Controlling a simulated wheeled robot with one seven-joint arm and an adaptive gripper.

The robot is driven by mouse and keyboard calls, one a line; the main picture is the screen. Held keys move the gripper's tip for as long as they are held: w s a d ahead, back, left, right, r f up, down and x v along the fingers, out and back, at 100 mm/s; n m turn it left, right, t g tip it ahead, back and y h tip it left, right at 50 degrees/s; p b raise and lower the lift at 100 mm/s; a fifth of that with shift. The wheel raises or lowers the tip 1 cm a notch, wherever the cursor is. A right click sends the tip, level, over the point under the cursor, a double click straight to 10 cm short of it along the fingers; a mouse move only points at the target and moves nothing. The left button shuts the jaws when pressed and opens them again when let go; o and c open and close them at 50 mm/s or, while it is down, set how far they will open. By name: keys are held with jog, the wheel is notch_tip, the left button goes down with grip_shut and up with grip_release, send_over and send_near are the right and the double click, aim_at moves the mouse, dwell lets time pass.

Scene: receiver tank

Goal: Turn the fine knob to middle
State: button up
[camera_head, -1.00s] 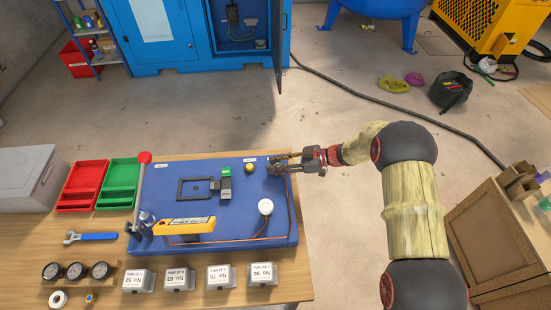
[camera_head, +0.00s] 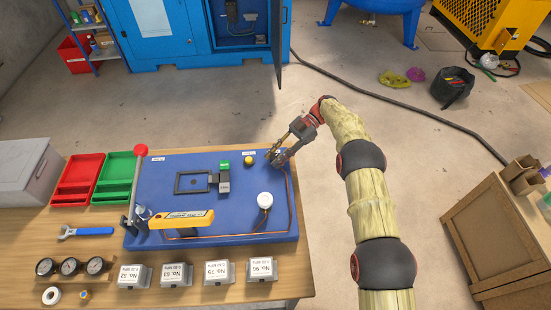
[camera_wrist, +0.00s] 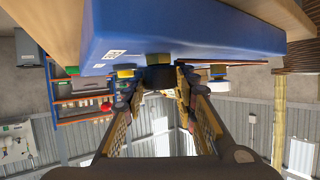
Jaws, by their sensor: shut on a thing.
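My gripper (camera_head: 274,155) is at the back right corner of the blue board (camera_head: 210,165), with its fingers slanting down from the upper right. It is shut on a small knob there, taken to be the fine knob, which the fingers mostly hide in the head view. In the wrist view my fingers (camera_wrist: 163,73) close on a dark piece at the board. The knob's pointer or marks cannot be made out.
Red and green trays (camera_head: 77,180) stand to the left. Several labelled weights (camera_head: 261,269) line the front.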

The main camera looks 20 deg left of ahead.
jog(key=shift+a+r+n+g+h, duration=0.1)
jog(key=shift+n+g+h, duration=0.2)
jog(key=shift+n+h, duration=0.35)
jog(key=o, duration=1.2)
jog(key=shift+m+y, duration=0.25)
jog(key=shift+y, duration=0.2)
